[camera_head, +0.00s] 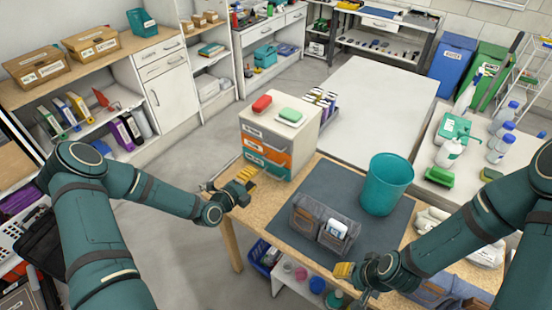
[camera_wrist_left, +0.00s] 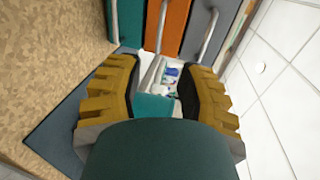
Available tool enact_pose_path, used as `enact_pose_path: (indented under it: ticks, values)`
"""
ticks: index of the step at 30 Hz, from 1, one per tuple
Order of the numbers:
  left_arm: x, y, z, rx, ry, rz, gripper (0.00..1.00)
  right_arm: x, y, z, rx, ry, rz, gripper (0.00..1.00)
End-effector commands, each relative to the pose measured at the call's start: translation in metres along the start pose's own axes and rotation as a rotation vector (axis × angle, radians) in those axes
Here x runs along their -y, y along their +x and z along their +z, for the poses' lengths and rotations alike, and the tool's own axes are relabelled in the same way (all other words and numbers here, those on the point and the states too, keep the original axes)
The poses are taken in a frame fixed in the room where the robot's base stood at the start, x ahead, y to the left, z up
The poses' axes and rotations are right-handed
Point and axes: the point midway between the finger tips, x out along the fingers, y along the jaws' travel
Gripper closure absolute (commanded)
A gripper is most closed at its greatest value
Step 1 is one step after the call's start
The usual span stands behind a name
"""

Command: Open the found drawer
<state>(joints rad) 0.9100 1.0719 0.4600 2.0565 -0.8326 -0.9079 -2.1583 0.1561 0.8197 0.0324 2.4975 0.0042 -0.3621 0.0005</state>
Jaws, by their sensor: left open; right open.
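A small drawer unit (camera_head: 299,140) stands on the wooden table, with a grey drawer (camera_head: 262,131) on top, an orange drawer (camera_head: 266,150) in the middle and a teal drawer (camera_head: 266,166) at the bottom. My left gripper (camera_head: 247,177) is open just in front of the unit's lower front. In the left wrist view, its fingers (camera_wrist_left: 157,85) are spread. Beyond them are the teal front (camera_wrist_left: 126,22), orange front (camera_wrist_left: 176,24) and grey front (camera_wrist_left: 207,22), with bar handles. I cannot tell whether it touches a handle. My right gripper (camera_head: 345,270) is open at the table's front.
A red item (camera_head: 262,103) and a green-and-white item (camera_head: 290,115) lie on the unit. A teal bin (camera_head: 386,185) and a grey divided container (camera_head: 320,222) stand on the dark mat (camera_head: 282,196). Floor is clear left of the table.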

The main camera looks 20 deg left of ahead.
Motion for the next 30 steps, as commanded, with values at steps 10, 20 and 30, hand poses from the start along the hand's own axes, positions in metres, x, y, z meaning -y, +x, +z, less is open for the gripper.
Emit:
enact_pose_path:
  ticks: [10, 20, 30]
  values:
    - [0.000, 0.068, -0.002, -0.001, -0.004, 0.000, 0.62, 0.002, -0.005, -0.001, -0.001, 0.000, -0.001, 0.53]
    - [0.000, 0.114, -0.001, -0.001, -0.003, 0.001, 0.62, 0.002, -0.005, -0.001, -0.001, -0.001, -0.001, 0.53]
    - [0.000, 0.122, -0.001, -0.001, -0.003, 0.002, 0.62, 0.002, -0.005, -0.001, -0.001, -0.001, -0.001, 0.53]
